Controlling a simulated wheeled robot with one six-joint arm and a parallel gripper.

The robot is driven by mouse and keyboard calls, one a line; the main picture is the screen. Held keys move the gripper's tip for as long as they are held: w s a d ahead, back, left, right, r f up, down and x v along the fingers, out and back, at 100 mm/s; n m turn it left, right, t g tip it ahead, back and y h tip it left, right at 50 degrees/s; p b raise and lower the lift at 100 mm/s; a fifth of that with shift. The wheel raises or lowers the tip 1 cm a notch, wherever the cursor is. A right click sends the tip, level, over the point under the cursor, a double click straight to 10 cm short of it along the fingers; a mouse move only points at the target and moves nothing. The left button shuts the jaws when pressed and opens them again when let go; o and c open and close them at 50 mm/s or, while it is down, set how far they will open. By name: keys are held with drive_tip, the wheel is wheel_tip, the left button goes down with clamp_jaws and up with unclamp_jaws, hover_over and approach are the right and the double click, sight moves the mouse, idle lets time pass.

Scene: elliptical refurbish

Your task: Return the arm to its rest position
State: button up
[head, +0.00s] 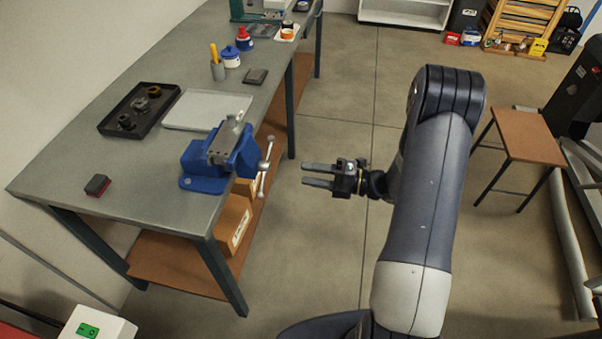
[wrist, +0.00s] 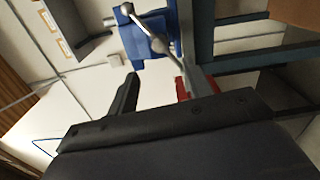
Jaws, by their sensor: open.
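My gripper (head: 318,175) is open and empty in the head view. It is held out in the air over the floor, to the right of the workbench, with its fingers pointing left toward the blue vise (head: 208,165). A clear gap separates the fingertips from the vise and its handle. My arm reaches up from the bottom right and bends at the elbow. In the wrist view my gripper's fingers (wrist: 155,92) stand apart with nothing between them. The blue vise (wrist: 152,45) and its metal handle show beyond them.
The workbench (head: 75,155) carries a dark tray (head: 112,122) with several parts, a pale tray (head: 180,122), a small dark block (head: 97,185) and several bottles. A brown-topped stool (head: 525,140) stands at the right. The floor between bench and arm is clear.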

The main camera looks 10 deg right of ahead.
sight(270, 168)
idle(0.3)
drive_tip(key=p+x, duration=0.2)
drive_tip(key=x, duration=0.8)
drive_tip(key=shift+a, duration=0.1)
drive_tip(key=shift+w+a, duration=0.1)
drive_tip(key=shift+a, duration=0.15)
drive_tip(key=shift+f, duration=0.15)
drive_tip(key=shift+d, duration=0.1)
